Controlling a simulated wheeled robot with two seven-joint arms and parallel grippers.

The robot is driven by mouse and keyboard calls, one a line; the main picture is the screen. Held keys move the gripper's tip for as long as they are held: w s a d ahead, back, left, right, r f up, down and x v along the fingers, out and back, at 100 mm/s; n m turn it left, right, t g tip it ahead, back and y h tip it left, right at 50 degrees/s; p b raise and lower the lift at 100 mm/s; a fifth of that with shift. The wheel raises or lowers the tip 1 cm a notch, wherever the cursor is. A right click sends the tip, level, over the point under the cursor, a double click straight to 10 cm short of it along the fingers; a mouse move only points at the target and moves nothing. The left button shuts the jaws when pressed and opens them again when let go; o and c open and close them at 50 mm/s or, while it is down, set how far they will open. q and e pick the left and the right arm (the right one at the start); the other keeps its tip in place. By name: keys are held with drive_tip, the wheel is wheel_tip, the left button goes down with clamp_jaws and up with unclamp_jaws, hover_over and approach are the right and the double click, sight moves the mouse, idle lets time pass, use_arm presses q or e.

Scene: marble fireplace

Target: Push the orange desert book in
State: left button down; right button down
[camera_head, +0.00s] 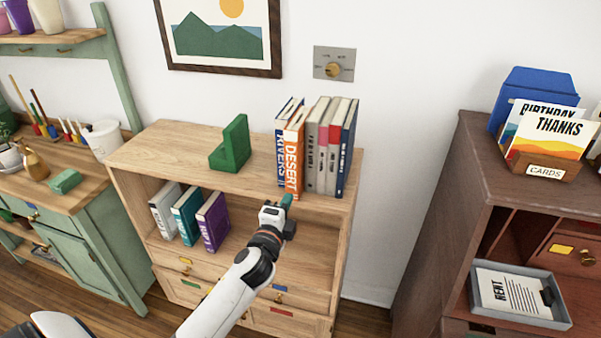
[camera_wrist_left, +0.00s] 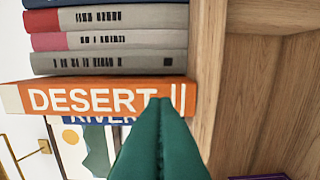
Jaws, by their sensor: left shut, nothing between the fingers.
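The orange desert book (camera_head: 293,153) stands upright on top of the wooden bookcase, among a row of books. Its spine juts out a little in front of the grey books to its right. In the left wrist view the orange desert book (camera_wrist_left: 60,98) lies across the picture, its title readable. My left gripper (camera_head: 287,200) is just in front of the low part of its spine. In the wrist view the green fingertips (camera_wrist_left: 165,103) are shut and overlap the spine near its lower end; I cannot tell whether they touch it. My right gripper is not in view.
The blue rivers book (camera_head: 280,160) stands left of the orange one, several grey, red and blue books right of it. A green bookend (camera_head: 232,145) stands apart on the wooden bookcase top (camera_head: 165,147). A dark red cabinet (camera_head: 440,215) stands at the right.

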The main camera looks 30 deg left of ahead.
sight(292, 191)
use_arm(q)
drive_tip(key=shift+x, duration=1)
drive_tip(key=shift+w, duration=0.1)
drive_tip(key=shift+x, duration=1.95)
drive_tip(key=shift+p+v, duration=0.3)
drive_tip(key=shift+v, duration=1.5)
drive_tip(key=shift+s, duration=0.3)
drive_tip(key=v, duration=1.3)
drive_tip(key=shift+s+d, duration=0.15)
drive_tip(key=shift+s, duration=0.05)
